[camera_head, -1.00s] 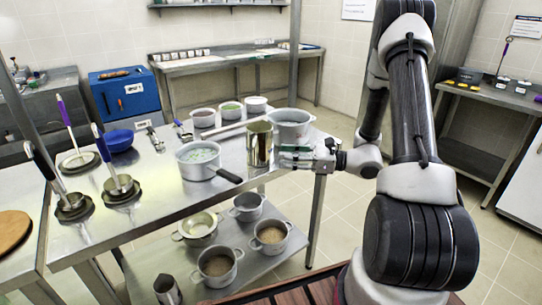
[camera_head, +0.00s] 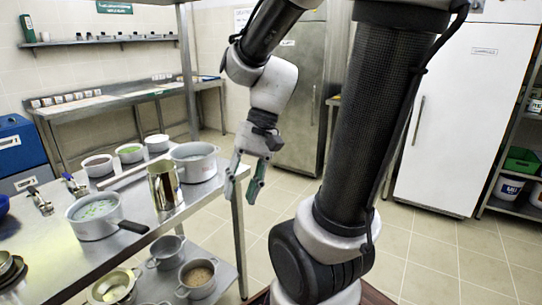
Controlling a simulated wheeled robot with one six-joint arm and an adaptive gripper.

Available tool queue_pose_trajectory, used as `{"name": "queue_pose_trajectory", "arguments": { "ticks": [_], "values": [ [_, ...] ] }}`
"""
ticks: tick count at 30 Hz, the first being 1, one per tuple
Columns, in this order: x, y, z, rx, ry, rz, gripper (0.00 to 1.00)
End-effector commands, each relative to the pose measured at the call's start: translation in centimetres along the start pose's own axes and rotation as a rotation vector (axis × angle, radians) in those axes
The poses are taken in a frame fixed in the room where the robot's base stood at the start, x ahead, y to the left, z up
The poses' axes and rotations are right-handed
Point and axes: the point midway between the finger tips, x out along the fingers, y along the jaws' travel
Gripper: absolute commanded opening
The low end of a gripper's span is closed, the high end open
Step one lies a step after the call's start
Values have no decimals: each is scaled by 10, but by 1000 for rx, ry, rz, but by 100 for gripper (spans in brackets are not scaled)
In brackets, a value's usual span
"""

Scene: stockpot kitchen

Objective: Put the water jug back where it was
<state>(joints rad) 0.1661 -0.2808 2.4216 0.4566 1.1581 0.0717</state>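A tall shiny steel jug (camera_head: 164,186), the likely water jug, stands upright on the steel table (camera_head: 60,258) near its right edge. It is between a pot with greens and a larger grey pot. My gripper (camera_head: 243,188) hangs to the right of the jug, just past the table's right edge, pointing down. Its two green-grey fingers are apart with nothing between them. The gripper does not touch the jug. The jug's contents cannot be seen.
The pot with greens (camera_head: 94,216) has a dark handle toward the jug. The grey pot (camera_head: 195,162) stands behind the jug. Small bowls (camera_head: 130,153) line the back. Pots (camera_head: 197,279) sit on the lower shelf. The tiled floor (camera_head: 430,255) at right is open.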

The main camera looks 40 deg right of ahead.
Motion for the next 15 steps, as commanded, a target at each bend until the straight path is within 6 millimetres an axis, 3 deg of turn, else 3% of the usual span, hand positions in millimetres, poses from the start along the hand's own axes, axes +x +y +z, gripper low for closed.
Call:
{"name": "queue_pose_trajectory", "arguments": {
  "ticks": [3,7,15],
  "values": [
    [-30,20,7,-225,201,133,34],
    [-60,33,7,-400,372,242,34],
    [-84,41,6,-525,503,324,34]
  ]
}}
